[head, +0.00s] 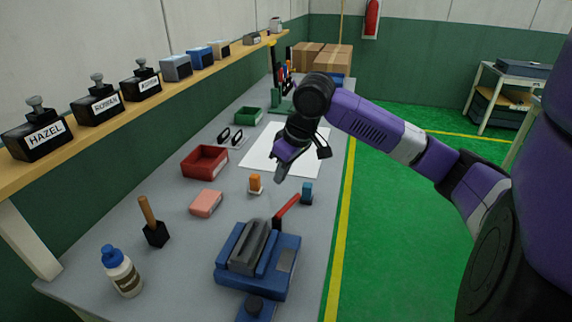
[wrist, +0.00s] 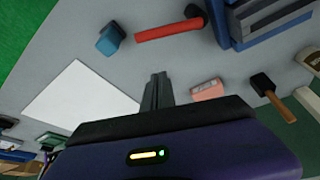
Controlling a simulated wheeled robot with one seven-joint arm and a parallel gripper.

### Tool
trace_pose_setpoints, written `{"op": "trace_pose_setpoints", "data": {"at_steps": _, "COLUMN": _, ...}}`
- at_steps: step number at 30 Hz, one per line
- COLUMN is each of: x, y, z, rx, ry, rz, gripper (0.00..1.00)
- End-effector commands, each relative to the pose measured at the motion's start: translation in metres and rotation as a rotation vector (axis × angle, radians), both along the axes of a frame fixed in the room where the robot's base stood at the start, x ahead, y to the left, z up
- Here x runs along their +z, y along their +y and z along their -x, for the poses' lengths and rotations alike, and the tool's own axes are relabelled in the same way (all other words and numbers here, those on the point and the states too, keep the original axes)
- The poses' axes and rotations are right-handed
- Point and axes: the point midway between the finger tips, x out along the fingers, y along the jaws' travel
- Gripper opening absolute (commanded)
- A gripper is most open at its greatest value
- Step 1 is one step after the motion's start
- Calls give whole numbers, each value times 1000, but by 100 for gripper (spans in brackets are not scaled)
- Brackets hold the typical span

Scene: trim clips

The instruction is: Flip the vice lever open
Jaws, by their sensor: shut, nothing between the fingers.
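The blue vice (head: 257,259) stands on the workbench near the front, with dark grey jaws on top. Its red lever (head: 286,211) sticks out at the vice's far right side and slants up to the right. In the wrist view the red lever (wrist: 168,29) lies at the top, its dark pivot end beside the blue vice body (wrist: 265,22). My gripper (head: 280,174) hangs above the bench, beyond the lever and apart from it. Its fingers (wrist: 157,88) are together and empty in the wrist view.
A small blue block (head: 307,193) stands right of the lever, and an orange piece (head: 255,184) stands to its left. A pink block (head: 206,203), a mallet (head: 154,226) and a glue bottle (head: 121,270) are further left. White paper (head: 262,155) lies beyond, under my gripper.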

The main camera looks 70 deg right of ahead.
Motion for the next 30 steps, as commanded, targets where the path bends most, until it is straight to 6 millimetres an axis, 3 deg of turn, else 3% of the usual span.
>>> {"op": "trace_pose_setpoints", "data": {"at_steps": 6, "x": -36, "y": -4, "z": -9, "rx": -2, "ry": 0, "rz": 1, "gripper": 0}}
{"op": "trace_pose_setpoints", "data": {"at_steps": 15, "x": -40, "y": 6, "z": 23, "rx": -1, "ry": -1, "rz": 1, "gripper": 0}}
{"op": "trace_pose_setpoints", "data": {"at_steps": 30, "x": -42, "y": 7, "z": 25, "rx": -2, "ry": -1, "rz": 1, "gripper": 0}}
